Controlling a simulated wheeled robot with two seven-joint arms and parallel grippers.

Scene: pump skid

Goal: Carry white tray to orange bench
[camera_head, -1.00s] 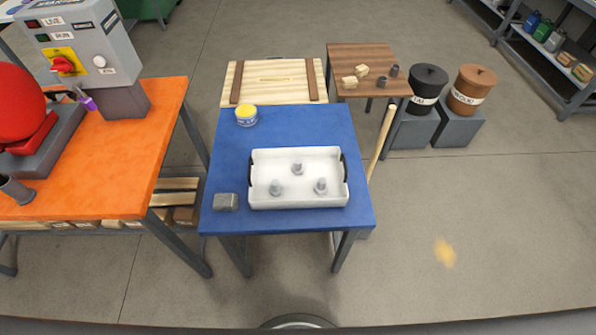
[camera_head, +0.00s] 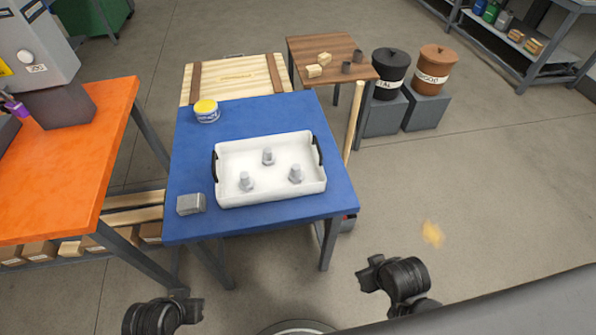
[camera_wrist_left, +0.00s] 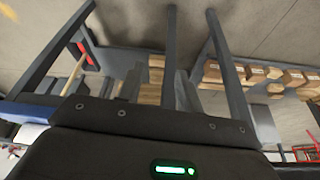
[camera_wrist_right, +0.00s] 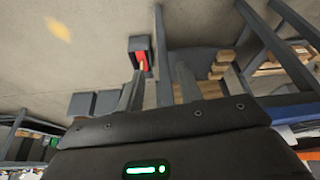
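The white tray (camera_head: 270,194) lies flat on the blue table (camera_head: 190,145), with a black handle at its left and right ends. The orange bench (camera_head: 75,150) is to the left of the blue table, across a narrow gap. My left gripper (camera_head: 194,302) and right gripper (camera_head: 367,274) are low in front of the blue table, apart from the tray. In the wrist views the fingers of the left gripper (camera_wrist_left: 158,82) and right gripper (camera_wrist_right: 156,82) are spread with nothing between them.
A yellow-lidded tub (camera_head: 207,111) and a grey block (camera_head: 191,204) are on the blue table. A grey switch box (camera_head: 35,55) stands on the orange bench's far part; its near surface is clear. A wooden crate (camera_head: 235,78) is behind the blue table. Open floor lies right.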

